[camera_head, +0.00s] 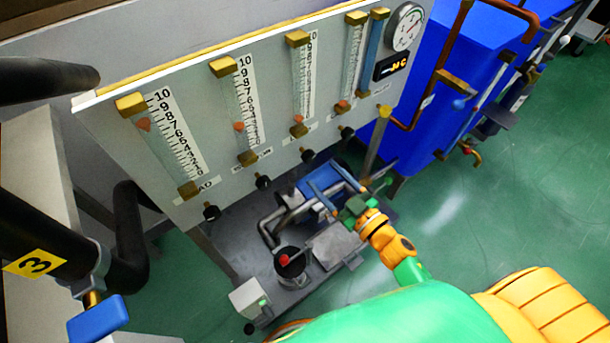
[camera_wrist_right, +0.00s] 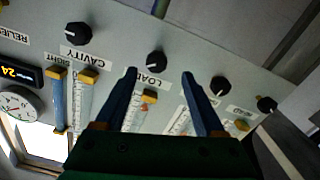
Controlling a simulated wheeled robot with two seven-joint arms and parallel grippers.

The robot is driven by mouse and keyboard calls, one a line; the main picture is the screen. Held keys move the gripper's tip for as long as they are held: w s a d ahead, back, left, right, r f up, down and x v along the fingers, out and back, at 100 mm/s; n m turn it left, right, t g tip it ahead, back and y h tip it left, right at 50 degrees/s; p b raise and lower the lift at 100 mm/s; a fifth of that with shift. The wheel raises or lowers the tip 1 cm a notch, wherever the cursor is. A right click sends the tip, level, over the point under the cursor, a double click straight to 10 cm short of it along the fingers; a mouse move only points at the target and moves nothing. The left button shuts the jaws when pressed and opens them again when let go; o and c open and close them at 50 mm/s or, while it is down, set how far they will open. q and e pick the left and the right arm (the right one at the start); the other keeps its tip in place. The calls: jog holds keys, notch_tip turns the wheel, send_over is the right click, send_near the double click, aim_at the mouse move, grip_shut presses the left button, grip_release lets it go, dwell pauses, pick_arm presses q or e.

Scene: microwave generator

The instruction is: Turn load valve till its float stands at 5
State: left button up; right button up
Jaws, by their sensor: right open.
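The load valve is a black knob (camera_wrist_right: 156,61) beside the LOAD label in the right wrist view, where the panel looks upside down. In the head view it is the third knob from the left (camera_head: 308,156). Its float (camera_head: 297,119) is reddish and sits near the bottom of its scale tube, well under 5. My right gripper (camera_head: 325,177) is open and empty, below and in front of the panel. In the right wrist view its blue fingers (camera_wrist_right: 158,75) point toward the load knob, one to each side of it in the picture; contact does not show. My left gripper is out of view.
Neighbouring knobs (camera_head: 263,182) (camera_head: 348,133) stand either side along the panel (camera_head: 230,190). A dial gauge (camera_head: 404,27) is at its right. Pipes and a grey bench (camera_head: 235,245) lie below. A blue cabinet (camera_head: 480,50) stands right; green floor is open beyond.

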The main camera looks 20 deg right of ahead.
aim_at(311, 160)
jog(key=x, duration=0.7)
jog(key=shift+d+r, duration=0.2)
grip_shut()
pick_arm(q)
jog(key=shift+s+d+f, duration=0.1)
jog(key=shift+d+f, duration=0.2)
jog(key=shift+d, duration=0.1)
pick_arm(e)
jog(key=shift+n, duration=0.4)
jog(key=n+b, duration=0.1)
jog(key=n, duration=0.3)
jog(key=shift+f+n, duration=0.1)
jog(key=shift+n, duration=0.3)
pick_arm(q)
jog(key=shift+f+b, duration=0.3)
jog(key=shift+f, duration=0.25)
pick_arm(e)
jog(key=n, duration=0.4)
jog(key=shift+n, duration=0.3)
grip_release()
